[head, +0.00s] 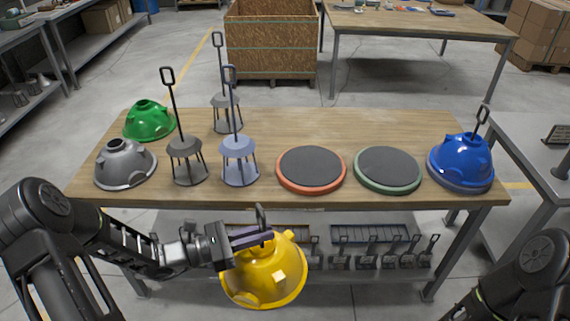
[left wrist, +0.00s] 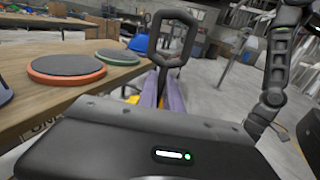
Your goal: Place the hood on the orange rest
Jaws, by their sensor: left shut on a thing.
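A yellow hood (head: 262,272) hangs from my left gripper (head: 262,236) in front of the table's near edge. The gripper is shut on the hood's dark loop handle, which also shows between the fingers in the left wrist view (left wrist: 174,40). The hood hangs below the tabletop level, apart from the table. The orange rest (head: 311,168) is a round disc with a dark top and orange rim on the table, bare. It also shows in the left wrist view (left wrist: 66,68). My right gripper is not in view; only part of its arm shows at the lower right.
A green-rimmed rest (head: 388,169) lies bare beside it. A blue hood (head: 461,162) sits at the right end. Grey (head: 125,164) and green (head: 149,120) hoods lie at the left. Several tall-handled stands, including a lavender one (head: 239,160), stand left of the orange rest.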

